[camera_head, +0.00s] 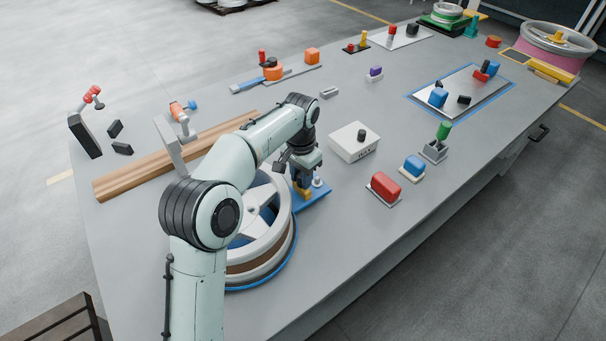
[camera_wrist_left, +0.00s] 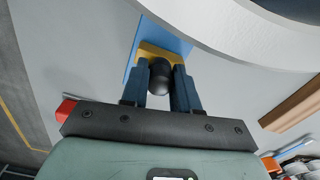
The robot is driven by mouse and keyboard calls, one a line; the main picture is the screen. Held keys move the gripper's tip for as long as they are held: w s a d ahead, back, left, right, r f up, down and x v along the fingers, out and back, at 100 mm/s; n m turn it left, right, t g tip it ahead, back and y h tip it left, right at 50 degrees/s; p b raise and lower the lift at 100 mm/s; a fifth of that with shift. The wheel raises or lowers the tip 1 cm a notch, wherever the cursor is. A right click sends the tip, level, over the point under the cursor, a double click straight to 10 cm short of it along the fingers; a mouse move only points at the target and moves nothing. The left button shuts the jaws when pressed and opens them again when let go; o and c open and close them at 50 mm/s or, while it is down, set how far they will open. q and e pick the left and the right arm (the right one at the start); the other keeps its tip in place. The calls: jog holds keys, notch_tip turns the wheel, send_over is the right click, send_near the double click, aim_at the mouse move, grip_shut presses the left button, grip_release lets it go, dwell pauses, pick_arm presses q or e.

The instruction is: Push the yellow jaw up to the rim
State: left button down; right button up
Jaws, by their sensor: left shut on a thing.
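The yellow jaw (camera_wrist_left: 149,48) sits on a blue base plate (camera_wrist_left: 170,38) beside the wheel. A black knob (camera_wrist_left: 160,78) stands at the jaw, between my left gripper's blue fingers. My left gripper (camera_wrist_left: 161,70) is shut on the knob. In the left wrist view a strip of blue plate shows between the jaw and the pale wheel rim (camera_wrist_left: 222,30). In the head view my left gripper (camera_head: 303,184) points down over the blue plate (camera_head: 315,199), right of the wheel (camera_head: 262,262). My left arm hides part of the wheel. My right gripper is not in view.
A white box with a black knob (camera_head: 354,143) and a red block (camera_head: 384,187) stand to the right. A wooden beam (camera_head: 130,178) lies left of the wheel. The bench front right of the wheel is clear.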

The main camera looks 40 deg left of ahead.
pick_arm(q)
jog(key=shift+s+a, duration=0.2)
jog(key=shift+s, duration=0.4)
jog(key=shift+s+a, duration=0.2)
jog(key=shift+s, duration=0.4)
jog(key=shift+w, duration=0.1)
jog(key=c, duration=0.8)
grip_release()
jog(key=shift+c, duration=0.2)
jog(key=shift+r, duration=0.1)
notch_tip(320, 180, up, 13)
jog(key=p, duration=0.4)
jog(key=shift+r, duration=0.15)
